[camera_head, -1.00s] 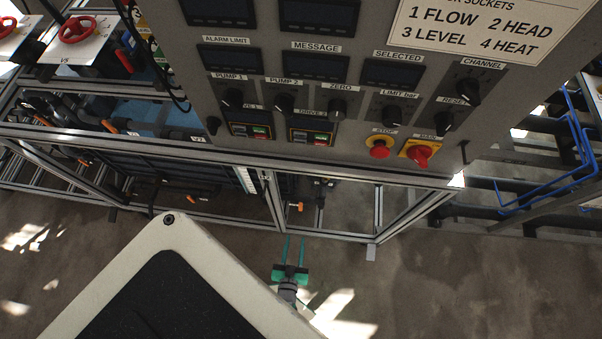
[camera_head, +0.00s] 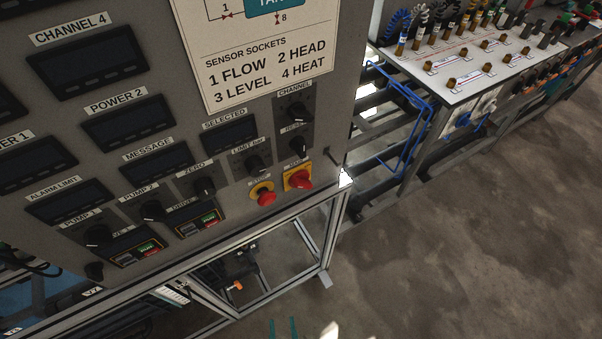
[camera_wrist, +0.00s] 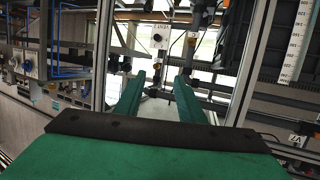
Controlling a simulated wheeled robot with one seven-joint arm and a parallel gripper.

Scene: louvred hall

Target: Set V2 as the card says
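I cannot make out a valve marked V2 in either current view. No card that I can tie to V2 is readable; a cream sign (camera_head: 268,62) on the grey control panel lists sensor sockets 1 FLOW, 2 HEAD, 3 LEVEL, 4 HEAT, below part of a diagram. My gripper (camera_head: 283,328) shows only as two green fingertips at the bottom edge of the head view, over the floor in front of the frame. In the wrist view my gripper (camera_wrist: 160,85) has its green fingers apart, with nothing held between them. Beyond them are pipes and frame posts.
The control panel (camera_head: 75,160) carries displays, knobs, a red stop button (camera_head: 265,198) and a red-yellow main switch (camera_head: 299,179). A bench (camera_head: 470,75) with cables and sockets stands at right, beside blue tubing (camera_head: 418,125). Bare floor (camera_head: 480,230) lies at lower right.

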